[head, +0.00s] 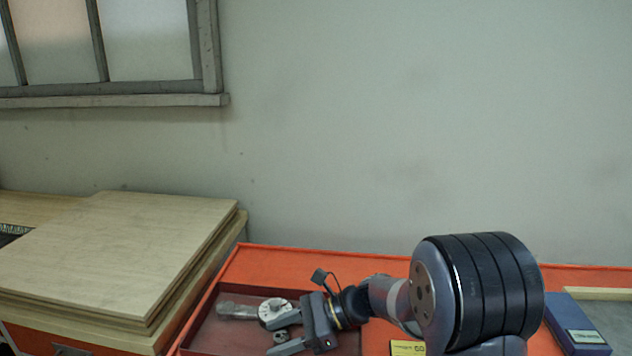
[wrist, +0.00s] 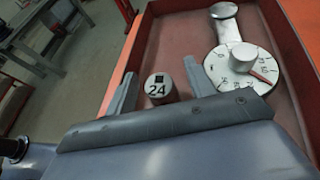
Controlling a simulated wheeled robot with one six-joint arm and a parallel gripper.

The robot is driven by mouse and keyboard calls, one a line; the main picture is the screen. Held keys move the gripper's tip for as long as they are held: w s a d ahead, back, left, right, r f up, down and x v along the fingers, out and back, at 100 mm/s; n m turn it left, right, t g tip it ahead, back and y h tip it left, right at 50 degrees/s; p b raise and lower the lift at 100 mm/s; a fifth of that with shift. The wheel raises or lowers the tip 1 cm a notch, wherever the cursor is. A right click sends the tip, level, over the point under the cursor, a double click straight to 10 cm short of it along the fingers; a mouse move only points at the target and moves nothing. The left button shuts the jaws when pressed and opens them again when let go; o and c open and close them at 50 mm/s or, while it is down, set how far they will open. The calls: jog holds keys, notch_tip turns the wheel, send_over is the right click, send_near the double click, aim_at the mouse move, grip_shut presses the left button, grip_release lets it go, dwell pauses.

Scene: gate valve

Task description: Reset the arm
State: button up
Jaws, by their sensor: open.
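My gripper (head: 270,337) is low over the red tray at the lower middle of the head view, its fingers pointing left. In the wrist view its two fingers (wrist: 160,66) stand apart with nothing clamped between them. A small metal socket marked 24 (wrist: 158,88) shows between the fingers there; I cannot tell whether they touch it. A silver tool with a round dial and a short handle (wrist: 238,66) lies in the tray to the right of the fingers. It also shows in the head view (head: 238,310). No valve is in view.
The red tray (head: 205,335) has raised edges around my gripper. A stack of wooden boards (head: 125,250) stands at the left. A blue box (head: 572,318) lies at the right, and a yellow label (head: 407,347) sits near my arm.

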jog(key=shift+s+d+r, duration=0.1)
jog(key=shift+r, duration=1.1)
jog(key=shift+f, duration=0.1)
